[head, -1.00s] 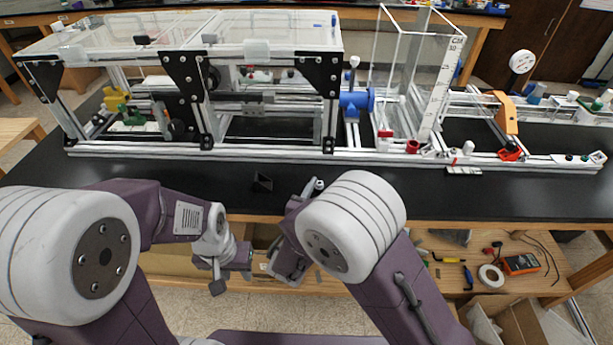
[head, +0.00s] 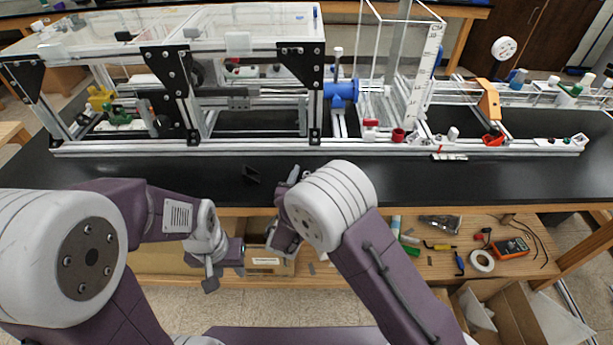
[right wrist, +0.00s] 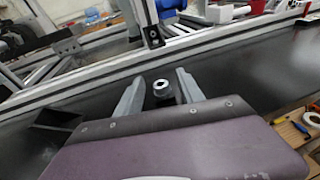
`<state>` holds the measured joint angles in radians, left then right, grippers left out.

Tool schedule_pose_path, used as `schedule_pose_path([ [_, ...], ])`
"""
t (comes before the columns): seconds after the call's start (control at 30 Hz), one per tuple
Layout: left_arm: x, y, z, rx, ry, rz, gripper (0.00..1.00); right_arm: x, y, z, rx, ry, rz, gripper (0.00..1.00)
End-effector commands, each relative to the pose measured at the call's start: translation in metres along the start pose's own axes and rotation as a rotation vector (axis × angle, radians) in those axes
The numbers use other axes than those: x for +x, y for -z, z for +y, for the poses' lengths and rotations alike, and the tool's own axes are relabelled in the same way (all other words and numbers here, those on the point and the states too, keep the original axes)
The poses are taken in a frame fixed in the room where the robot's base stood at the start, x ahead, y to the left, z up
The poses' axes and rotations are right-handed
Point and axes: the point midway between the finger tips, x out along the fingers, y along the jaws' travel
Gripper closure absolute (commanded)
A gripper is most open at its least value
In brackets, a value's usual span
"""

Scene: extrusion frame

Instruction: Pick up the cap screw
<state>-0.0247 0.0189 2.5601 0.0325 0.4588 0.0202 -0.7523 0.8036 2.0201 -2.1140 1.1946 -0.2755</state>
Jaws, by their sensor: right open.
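The cap screw (right wrist: 162,88) shows in the right wrist view as a small dark cylinder with a bright ringed head, on the black bench top. It appears between the two fingers of my right gripper (right wrist: 155,90), which is open, with a gap visible on both sides. In the head view my right gripper (head: 292,175) is over the front edge of the bench, partly behind my forearm, and I cannot make out the screw there. My left gripper (head: 212,274) hangs in front of the bench, away from the screw; its jaws are too unclear to judge.
A black angled bracket (head: 252,174) lies on the bench, left of my right gripper; it also shows in the right wrist view (right wrist: 57,118). The aluminium extrusion frame (head: 250,146) runs behind. A lower shelf (head: 420,262) holds tools and tape. Bench to the right is clear.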

Motion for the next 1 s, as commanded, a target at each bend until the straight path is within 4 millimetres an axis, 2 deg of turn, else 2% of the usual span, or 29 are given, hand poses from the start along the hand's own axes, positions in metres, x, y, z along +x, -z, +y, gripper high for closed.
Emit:
schedule_pose_path([
  [0.23,0.0,0.0,0.0,0.0,0.0,0.0,0.64,0.005,0.0,0.0,-0.001,0.0,0.001,0.55],
  [0.27,0.0,0.0,0.0,0.0,0.0,0.0,0.64,0.005,0.0,0.0,-0.001,0.0,0.001,0.58],
  [0.4,0.0,0.0,0.0,0.0,0.0,0.0,0.64,0.005,0.0,0.0,-0.001,0.0,0.0,0.97],
  [0.43,0.0,0.0,0.0,0.0,0.0,0.0,0.64,0.005,0.0,0.0,-0.001,0.0,0.0,1.0],
  [0.77,0.0,0.0,0.0,0.0,0.0,0.0,0.64,0.005,-0.002,0.0,-0.001,0.0,0.001,1.0],
  [0.87,-0.001,0.0,0.0,0.0,0.0,0.0,0.64,0.003,-0.01,0.0,0.001,0.0,-0.001,1.0],
  [1.0,-0.003,0.0,0.0,0.0,0.0,0.0,0.64,-0.001,-0.032,0.0,0.004,-0.001,-0.003,1.0],
])
